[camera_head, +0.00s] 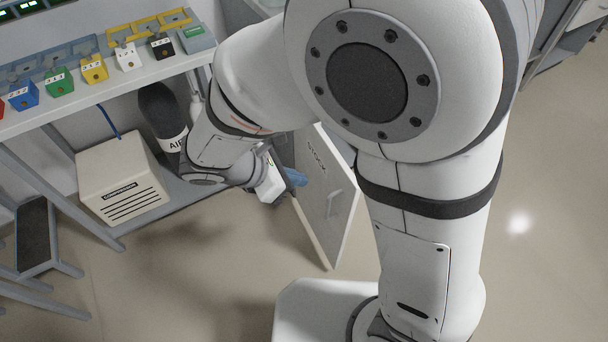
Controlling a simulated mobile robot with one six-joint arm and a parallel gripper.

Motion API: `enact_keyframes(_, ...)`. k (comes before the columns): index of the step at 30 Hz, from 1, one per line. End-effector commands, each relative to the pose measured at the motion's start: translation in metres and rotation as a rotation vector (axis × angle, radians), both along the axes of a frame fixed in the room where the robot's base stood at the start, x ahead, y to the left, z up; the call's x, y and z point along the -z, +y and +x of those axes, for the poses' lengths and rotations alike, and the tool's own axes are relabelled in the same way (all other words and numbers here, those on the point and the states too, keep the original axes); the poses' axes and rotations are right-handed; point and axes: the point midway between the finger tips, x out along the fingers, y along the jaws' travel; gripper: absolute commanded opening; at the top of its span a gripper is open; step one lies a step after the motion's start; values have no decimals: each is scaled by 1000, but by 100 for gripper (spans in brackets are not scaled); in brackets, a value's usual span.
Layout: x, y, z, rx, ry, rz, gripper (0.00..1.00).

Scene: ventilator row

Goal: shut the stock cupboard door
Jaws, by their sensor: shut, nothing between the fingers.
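The stock cupboard door (322,222) is a pale panel with a dark label, partly covered by my arm, and a small bar handle (334,203). It stands open, swung out into the room at an angle over the floor. The cupboard body is mostly hidden behind my arm. My gripper (297,177) is shut and empty, with bluish fingertips close to the left side of the door, near the label. I cannot tell whether the fingertips touch the door.
A white bench (120,85) at the left carries several coloured numbered blocks. A cream compressor box (122,177) and a dark cylinder (162,118) marked AIR stand on its lower shelf. A dark-topped stool (36,236) is at far left. The floor at right is clear.

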Motion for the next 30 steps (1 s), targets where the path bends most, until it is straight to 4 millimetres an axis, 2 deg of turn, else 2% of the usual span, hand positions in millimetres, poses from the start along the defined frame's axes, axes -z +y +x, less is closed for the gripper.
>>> enact_keyframes(3,22,-17,8,6,2,-2,0)
enact_keyframes(11,61,-52,27,8,2,0,0)
enact_keyframes(18,55,-78,43,7,-1,3,0)
enact_keyframes(30,54,-84,46,6,0,2,0)
